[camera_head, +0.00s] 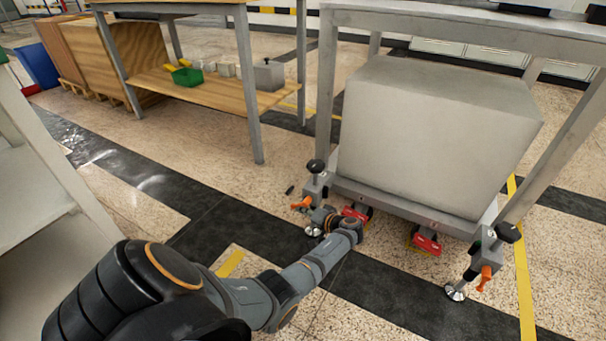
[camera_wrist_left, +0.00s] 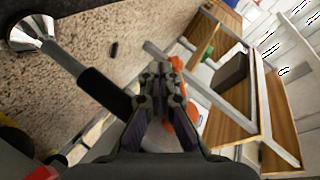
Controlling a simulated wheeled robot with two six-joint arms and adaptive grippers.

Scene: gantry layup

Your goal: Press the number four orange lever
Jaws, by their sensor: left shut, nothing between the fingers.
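An orange lever (camera_head: 302,203) sticks out at the left leg of the grey gantry frame (camera_head: 420,212), near a black knob. A second orange lever (camera_head: 485,278) hangs at the frame's right front leg. I cannot read which one is number four. My left gripper (camera_head: 321,217) is low beside the left leg, close to the first lever and mostly hidden by its own arm. In the left wrist view the left gripper (camera_wrist_left: 161,72) is shut and empty, with an orange lever (camera_wrist_left: 184,118) just right of the fingers, partly covered by them. Contact cannot be told. My right gripper is not in view.
A round metal foot (camera_wrist_left: 32,32) and its shaft stand left of the fingers. Red casters (camera_head: 427,241) sit under the frame, below a large grey block (camera_head: 430,130). A wooden-shelf table (camera_head: 200,88) stands behind. The floor at front centre is clear.

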